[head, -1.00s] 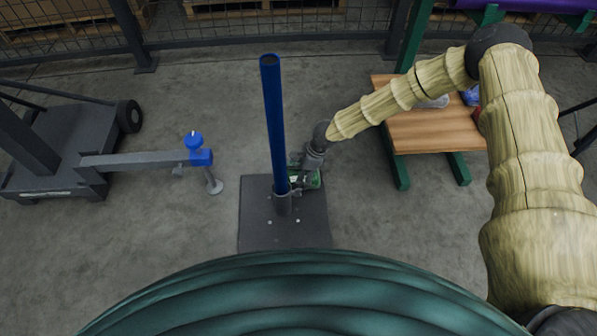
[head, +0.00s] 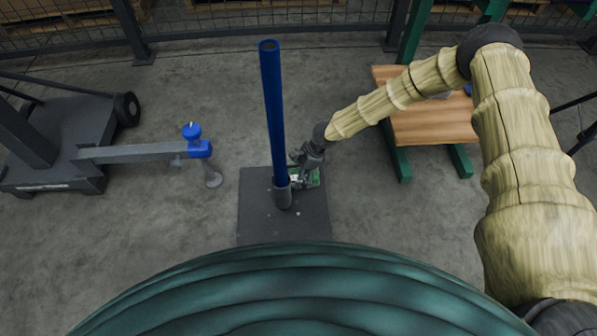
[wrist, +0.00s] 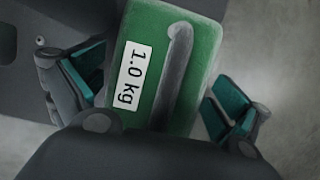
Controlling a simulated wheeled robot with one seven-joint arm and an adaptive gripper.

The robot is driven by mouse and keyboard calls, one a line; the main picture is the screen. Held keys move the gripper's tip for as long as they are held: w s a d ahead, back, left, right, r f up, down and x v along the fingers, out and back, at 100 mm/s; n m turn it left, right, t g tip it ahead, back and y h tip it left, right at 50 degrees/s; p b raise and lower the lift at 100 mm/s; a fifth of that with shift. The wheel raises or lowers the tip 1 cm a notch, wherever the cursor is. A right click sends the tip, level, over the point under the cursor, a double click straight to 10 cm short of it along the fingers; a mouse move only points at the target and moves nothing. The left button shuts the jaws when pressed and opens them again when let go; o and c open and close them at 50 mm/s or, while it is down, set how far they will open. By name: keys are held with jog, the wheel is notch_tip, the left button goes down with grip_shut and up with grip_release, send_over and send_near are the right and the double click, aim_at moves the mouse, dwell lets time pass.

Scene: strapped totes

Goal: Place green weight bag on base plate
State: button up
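The green weight bag (head: 312,179) rests on the dark base plate (head: 258,222), just right of the foot of the blue pole (head: 273,115). In the wrist view the bag (wrist: 200,40) shows a white "1.0 kg" label and a grey strap handle. My gripper (head: 307,158) is over the bag. In the wrist view its teal-padded fingers (wrist: 157,90) stand apart on either side of the bag, with floor showing between the bag and the right finger. The gripper looks open. The bag's far side is partly hidden by the gripper and pole.
The upright blue pole stands in a grey socket on the plate, close left of my gripper. A grey wheeled stand with an arm and blue knob (head: 192,131) is at the left. A wooden-topped bench (head: 435,125) with green legs is at the right. Mesh fencing lines the back.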

jog(key=shift+r, duration=0.1)
jog(key=p+v, duration=0.5)
jog(key=v, duration=0.7)
jog(key=shift+s, duration=0.1)
jog(key=s+d+f+n+h, duration=0.2)
jog(key=s+d+f+n, duration=0.15)
jog(key=s, duration=0.65)
jog(key=s+d+f+n+h, duration=0.25)
jog(key=s+n, duration=0.25)
jog(key=s, duration=0.5)
jog(key=s+d+r+n, duration=0.2)
jog(key=s+d+n, duration=0.1)
jog(key=s, duration=0.6)
jog(key=s+d+r+n, duration=0.3)
jog(key=s+n, duration=0.3)
jog(key=s, duration=0.3)
jog(key=shift+s+d, duration=0.15)
jog(key=shift+d, duration=0.6)
